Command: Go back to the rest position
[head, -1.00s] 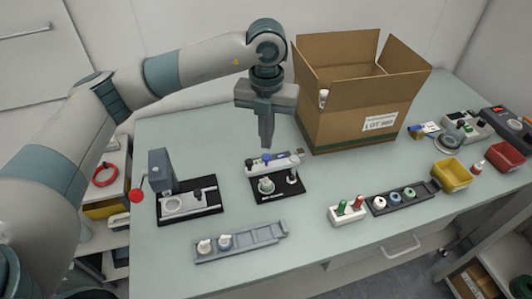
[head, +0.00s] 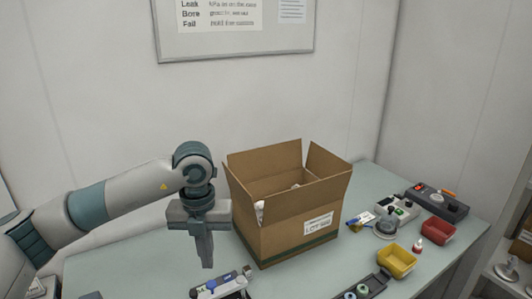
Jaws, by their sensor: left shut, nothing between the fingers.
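My left gripper (head: 206,262) is shut and empty. It points down above the table, just left of the cardboard box. My left arm reaches in from the left edge of the head view. My right gripper is not in view.
An open cardboard box (head: 291,243) with raised flaps stands on the pale green table (head: 355,239); white items show inside. A yellow bin (head: 396,262), a red bin (head: 437,232) and a control box (head: 436,202) sit to the right. A part holder (head: 222,287) lies below the gripper. A board (head: 238,45) hangs behind.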

